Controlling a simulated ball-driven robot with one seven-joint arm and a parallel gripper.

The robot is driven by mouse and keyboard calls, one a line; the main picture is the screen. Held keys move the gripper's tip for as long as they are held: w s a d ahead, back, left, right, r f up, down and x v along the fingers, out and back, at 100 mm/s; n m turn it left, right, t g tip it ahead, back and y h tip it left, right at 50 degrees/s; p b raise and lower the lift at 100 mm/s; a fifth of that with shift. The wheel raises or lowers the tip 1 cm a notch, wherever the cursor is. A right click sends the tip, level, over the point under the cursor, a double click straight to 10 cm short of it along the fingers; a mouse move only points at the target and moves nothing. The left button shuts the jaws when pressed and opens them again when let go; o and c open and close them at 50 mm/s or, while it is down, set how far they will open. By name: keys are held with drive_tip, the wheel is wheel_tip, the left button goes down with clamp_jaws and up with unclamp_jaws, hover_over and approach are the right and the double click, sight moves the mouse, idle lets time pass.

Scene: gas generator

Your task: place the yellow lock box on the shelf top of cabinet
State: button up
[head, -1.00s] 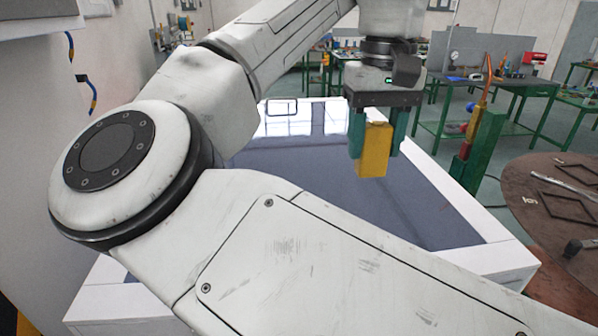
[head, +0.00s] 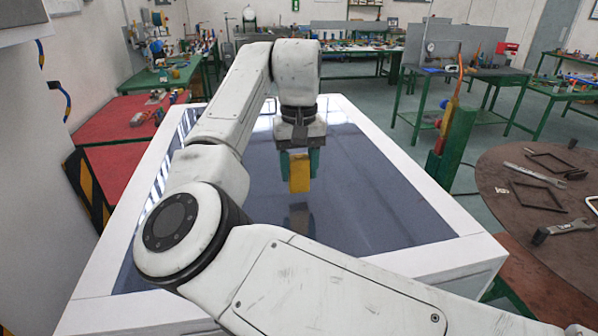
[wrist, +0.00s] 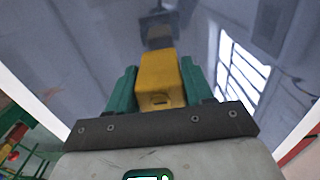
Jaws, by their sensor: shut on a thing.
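The yellow lock box (head: 299,174) is held upright between the green fingers of my gripper (head: 299,163). In the wrist view, the lock box (wrist: 159,80) sits between both fingers of my gripper (wrist: 160,85), with a small dark slot on its near face. The cabinet (head: 385,262) is white-framed, with a dark, glossy shelf top (head: 375,185). The lock box hangs over the middle of this top. Its reflection shows below it, apart from the box; the exact height is hard to tell.
A round brown table (head: 510,215) with wrenches and frames stands at the right. A green post (head: 452,145) stands beside the cabinet's right edge. A red-topped bench (head: 115,150) is at the left. The shelf top around the box looks bare.

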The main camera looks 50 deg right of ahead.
drive_tip(key=shift+f, duration=1)
drive_tip(key=shift+s+f, duration=0.1)
drive_tip(key=shift+f, duration=0.05)
drive_tip(key=o, duration=1.2)
